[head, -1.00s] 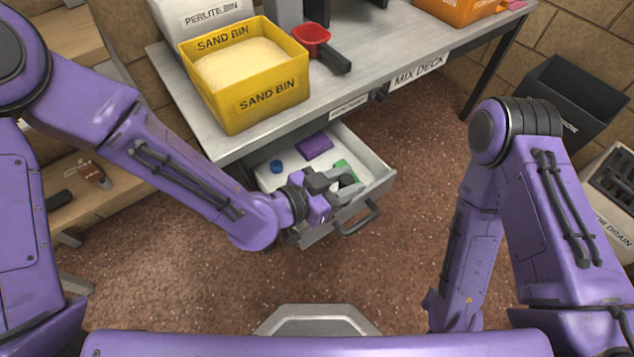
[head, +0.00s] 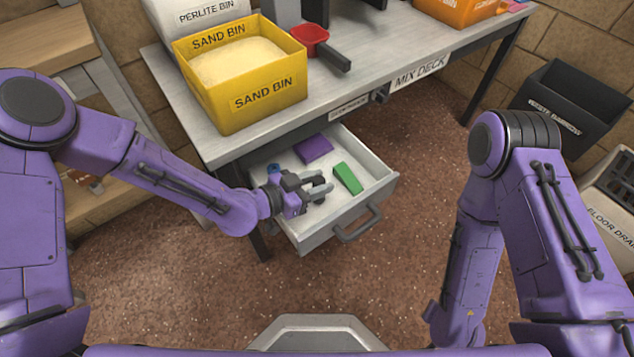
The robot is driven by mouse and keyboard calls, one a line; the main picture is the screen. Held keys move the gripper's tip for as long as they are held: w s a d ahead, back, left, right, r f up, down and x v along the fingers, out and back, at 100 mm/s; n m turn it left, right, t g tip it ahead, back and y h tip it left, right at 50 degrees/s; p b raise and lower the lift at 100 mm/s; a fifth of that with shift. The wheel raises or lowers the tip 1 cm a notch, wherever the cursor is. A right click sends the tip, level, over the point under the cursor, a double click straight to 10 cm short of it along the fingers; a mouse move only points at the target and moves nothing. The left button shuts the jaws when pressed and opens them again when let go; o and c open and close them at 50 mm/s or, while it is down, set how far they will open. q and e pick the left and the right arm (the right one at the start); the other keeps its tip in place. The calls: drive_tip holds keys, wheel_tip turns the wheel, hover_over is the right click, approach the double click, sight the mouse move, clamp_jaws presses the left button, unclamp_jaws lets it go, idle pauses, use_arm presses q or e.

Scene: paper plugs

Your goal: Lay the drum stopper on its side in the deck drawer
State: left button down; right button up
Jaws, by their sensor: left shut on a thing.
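The deck drawer (head: 370,205) is pulled out below the mix deck, with a pale floor. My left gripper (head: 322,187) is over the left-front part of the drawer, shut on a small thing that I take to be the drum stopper. The fingers mostly hide it, so its shape and tilt are unclear. I cannot tell whether it touches the drawer floor. My right arm is at the right; its gripper is out of view.
In the drawer lie a purple block (head: 314,148) at the back, a green block (head: 348,178) right of my left gripper, and a blue thing (head: 274,168) close behind it. The yellow sand bin (head: 240,80) and a red scoop (head: 309,38) stand on the deck (head: 330,88).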

use_arm(q)
drive_tip(key=shift+f, duration=0.15)
drive_tip(key=c, duration=0.7)
unclamp_jaws()
drive_tip(key=shift+a+r, duration=0.2)
drive_tip(key=shift+r, duration=0.05)
drive_tip(key=p+v, duration=0.2)
drive_tip(key=v, duration=0.9)
drive_tip(key=shift+r, duration=0.1)
drive_tip(key=shift+s+a, duration=0.25)
